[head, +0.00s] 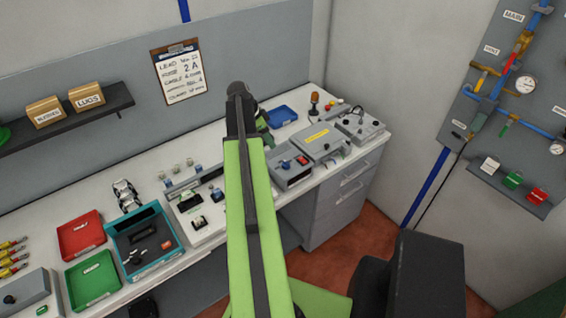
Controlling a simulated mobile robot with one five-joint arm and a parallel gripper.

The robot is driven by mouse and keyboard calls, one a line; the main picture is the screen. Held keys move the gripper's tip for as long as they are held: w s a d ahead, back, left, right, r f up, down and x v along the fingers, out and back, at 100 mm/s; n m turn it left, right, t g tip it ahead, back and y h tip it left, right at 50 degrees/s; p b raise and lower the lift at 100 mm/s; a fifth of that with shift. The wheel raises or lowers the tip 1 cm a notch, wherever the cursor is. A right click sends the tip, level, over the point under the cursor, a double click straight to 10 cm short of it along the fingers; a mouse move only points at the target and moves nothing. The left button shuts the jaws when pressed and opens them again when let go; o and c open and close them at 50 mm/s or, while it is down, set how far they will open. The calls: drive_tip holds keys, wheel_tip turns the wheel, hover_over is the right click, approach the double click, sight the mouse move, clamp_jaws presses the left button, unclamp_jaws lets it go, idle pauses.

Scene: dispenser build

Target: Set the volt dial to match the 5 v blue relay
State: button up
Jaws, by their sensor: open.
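My gripper (268,138) is small and partly hidden behind my green arm, above the bench near a grey device with a red display (292,171). It looks open, with nothing seen in it. That device has a blue part and small controls on its face; I cannot tell whether one is the volt dial. Small blue pieces show left of my arm, one at the back (198,169) and one nearer the front (216,194). They may be relays, but any voltage marks are too small to read.
On the bench (228,133) stand a yellow-labelled grey box (322,139), a knobbed box (361,124), a blue tray (282,116), a red tray (80,234), a green tray (92,277) and a teal bin (112,230). A shelf (120,96) and clipboard (178,72) hang behind.

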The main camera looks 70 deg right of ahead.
sight(285, 164)
drive_tip(key=b+x, duration=1.5)
drive_tip(key=x, duration=0.2)
drive_tip(key=shift+f+b, duration=0.25)
drive_tip(key=shift+b, duration=0.15)
drive_tip(key=shift+r, duration=0.1)
drive_tip(key=shift+c, duration=0.2)
clamp_jaws()
drive_tip(key=shift+a, duration=0.6)
drive_tip(key=shift+w+d, duration=0.1)
drive_tip(key=shift+d, duration=0.3)
drive_tip(key=shift+d+n, duration=0.1)
drive_tip(key=shift+n, duration=0.3)
drive_tip(key=n, duration=0.2)
drive_tip(key=n+t+h, duration=0.1)
drive_tip(key=n, duration=0.1)
drive_tip(key=n+t, duration=0.1)
drive_tip(key=shift+s+r+n, duration=0.1)
drive_tip(key=shift+s+n, duration=0.3)
drive_tip(key=n+t, duration=0.2)
drive_tip(key=n, duration=0.3)
drive_tip(key=shift+s, duration=0.1)
